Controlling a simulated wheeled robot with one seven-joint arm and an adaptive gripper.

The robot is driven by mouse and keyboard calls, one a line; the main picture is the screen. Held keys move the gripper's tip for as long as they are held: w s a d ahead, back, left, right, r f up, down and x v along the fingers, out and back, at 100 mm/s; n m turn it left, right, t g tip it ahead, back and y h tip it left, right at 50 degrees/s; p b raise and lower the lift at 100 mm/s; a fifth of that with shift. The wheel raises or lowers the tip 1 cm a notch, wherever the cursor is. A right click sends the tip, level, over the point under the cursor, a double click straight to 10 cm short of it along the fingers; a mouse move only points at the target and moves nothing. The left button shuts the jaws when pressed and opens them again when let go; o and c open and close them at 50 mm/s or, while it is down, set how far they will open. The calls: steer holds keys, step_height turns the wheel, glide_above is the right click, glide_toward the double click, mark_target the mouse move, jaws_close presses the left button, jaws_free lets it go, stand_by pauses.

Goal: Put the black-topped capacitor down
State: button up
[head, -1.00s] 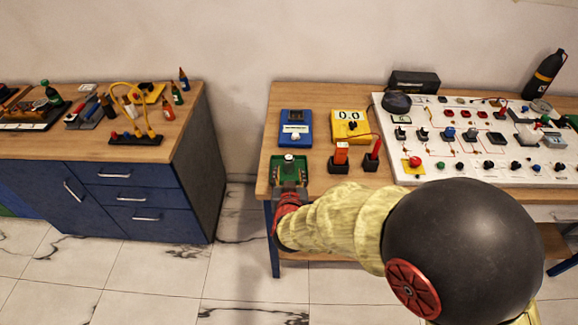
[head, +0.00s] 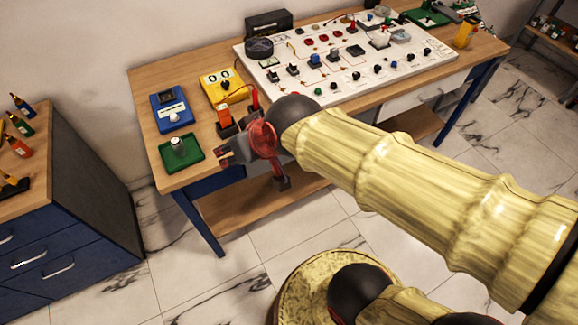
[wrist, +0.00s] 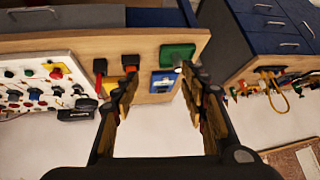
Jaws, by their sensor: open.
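A small pale cylinder (head: 177,143), seemingly the capacitor, stands upright in the green tray (head: 190,160) at the near left corner of the bench. The colour of its top is too small to tell. My gripper (head: 223,153) is open and empty, to the right of the tray and apart from it. In the wrist view my open gripper (wrist: 160,80) shows both fingers spread, with the tray (wrist: 177,50) beyond them and the pale cylinder (wrist: 178,68) near the right finger.
A blue meter (head: 172,108) and a yellow meter (head: 222,87) stand behind the tray. An orange-red block (head: 226,122) stands close to my gripper. A white board (head: 335,60) with several parts fills the bench's middle. A blue cabinet (head: 60,220) stands left, across a floor gap.

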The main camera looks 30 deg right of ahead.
steer(key=s+d+m+g+h, duration=0.1)
steer(key=s+d+g+h, duration=0.1)
steer(key=s+d, duration=0.5)
steer(key=s, duration=0.3)
steer(key=shift+s+r, duration=0.25)
steer(key=shift+r, duration=0.1)
stand_by(0.4)
